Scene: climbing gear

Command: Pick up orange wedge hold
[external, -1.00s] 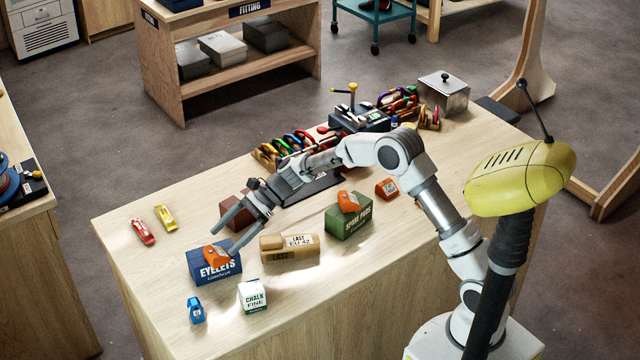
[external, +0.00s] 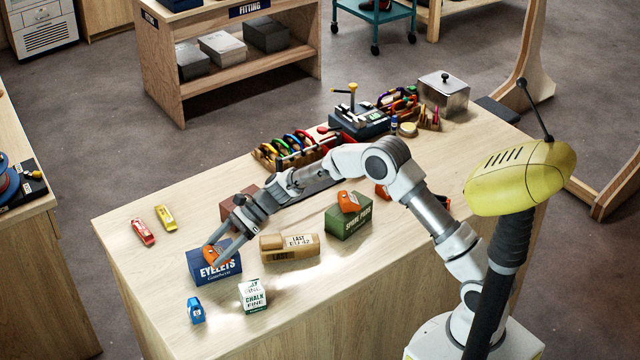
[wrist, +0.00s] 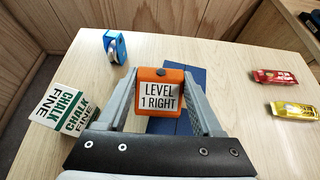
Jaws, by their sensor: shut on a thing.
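An orange wedge hold (wrist: 160,92) sits between my gripper's two fingers in the wrist view, with a white label reading "LEVEL 1 RIGHT". My gripper (external: 214,250) is shut on it, one finger on each side. In the external view the orange wedge hold (external: 211,256) is at the top of the blue EYELETS box (external: 216,270), partly hidden by the fingers. I cannot tell whether it still touches the box. A second orange hold (external: 348,202) rests on the green box (external: 349,222), and another orange piece (external: 381,191) is partly hidden behind my arm.
A tan LAST box (external: 290,252) stands right of the blue box. The chalk box (external: 253,296) and a blue item (external: 196,310) are in front. Red (external: 143,232) and yellow (external: 166,217) items lie at the left. A brown box (external: 238,202) is behind my gripper. The table's left front is clear.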

